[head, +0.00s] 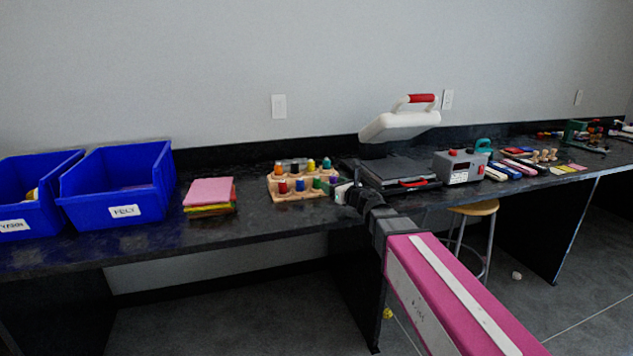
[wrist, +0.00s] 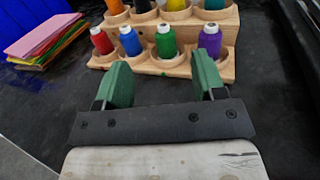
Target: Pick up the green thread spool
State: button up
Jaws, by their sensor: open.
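The green thread spool (wrist: 166,42) stands upright in the front row of a wooden spool rack (wrist: 205,68), between the blue spool (wrist: 130,41) and the purple spool (wrist: 210,38). In the head view the green spool (head: 317,184) looks small in the rack's front row. My gripper (wrist: 164,72) is open and empty in the wrist view. Its two green fingers are apart, pointing at the front row, with the green spool lying beyond and between them. In the head view my gripper (head: 344,192) is at the rack's right side, partly hidden by my wrist.
A red spool (wrist: 101,40) and a back row of spools share the rack. Stacked coloured sheets (head: 209,194) and blue bins (head: 118,190) lie to the left. A black heat press (head: 397,172) stands close on the right. The black tabletop (head: 255,225) before the rack is clear.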

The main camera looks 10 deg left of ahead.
aim_at(318, 177)
jog(key=x, duration=0.5)
jog(key=shift+w+a, duration=0.25)
jog(key=shift+w, duration=0.05)
jog(key=shift+f+x, duration=0.2)
jog(key=shift+x, duration=1.1)
jog(key=shift+f+x, duration=0.15)
jog(key=shift+x, duration=1.15)
jog(key=shift+d, duration=0.1)
jog(key=c, duration=1)
